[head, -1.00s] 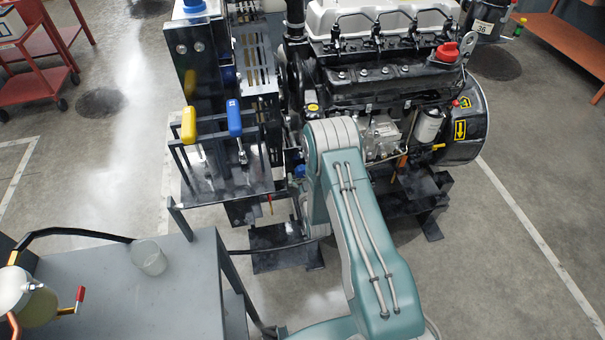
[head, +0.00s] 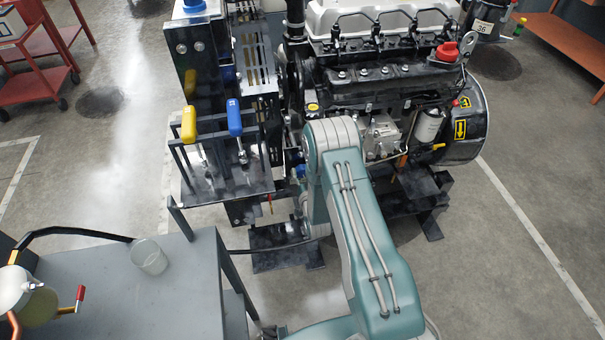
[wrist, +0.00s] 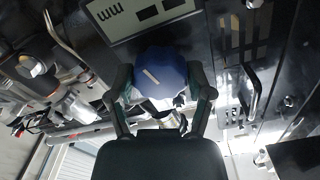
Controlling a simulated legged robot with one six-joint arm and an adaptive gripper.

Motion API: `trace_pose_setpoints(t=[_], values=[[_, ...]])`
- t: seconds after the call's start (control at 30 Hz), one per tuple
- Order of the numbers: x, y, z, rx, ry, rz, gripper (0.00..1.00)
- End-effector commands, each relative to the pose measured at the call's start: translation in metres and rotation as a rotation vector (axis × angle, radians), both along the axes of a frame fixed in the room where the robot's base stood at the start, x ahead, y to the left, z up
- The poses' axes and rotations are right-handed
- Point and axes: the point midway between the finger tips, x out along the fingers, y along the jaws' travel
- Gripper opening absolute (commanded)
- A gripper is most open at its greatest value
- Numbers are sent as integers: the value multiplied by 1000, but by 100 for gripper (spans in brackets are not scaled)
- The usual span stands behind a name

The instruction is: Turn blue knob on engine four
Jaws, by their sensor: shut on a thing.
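A blue knob (wrist: 170,66) with a white mark on its face fills the middle of the wrist view. My gripper (wrist: 162,84) is shut on it, with one finger on its left side and one on its right. The diesel engine (head: 385,75) stands ahead in the head view, black with a pale top cover. A small blue part (head: 300,171) shows beside my arm's far end there; I cannot tell whether it is the same knob. My arm hides the gripper in the head view.
A yellow-handled lever (head: 188,125) and a blue-handled lever (head: 234,117) stand left of my arm. A grey cart (head: 130,300) with a clear cup (head: 149,257) is at lower left. A light panel (wrist: 140,20) with dark marks lies just beyond the knob.

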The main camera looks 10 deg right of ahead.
Motion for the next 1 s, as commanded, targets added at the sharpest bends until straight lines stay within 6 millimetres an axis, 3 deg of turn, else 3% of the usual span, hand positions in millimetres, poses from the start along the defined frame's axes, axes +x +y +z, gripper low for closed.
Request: trace_pose_setpoints(t=[0.37, 0.4, 0.47, 1.0], values=[[2, 0, 1, 31, -4, 0, 20], [2, 0, 1, 31, -4, 0, 76], [2, 0, 1, 30, -4, 0, 100], [-8, 0, 0, 29, 0, 0, 100]])
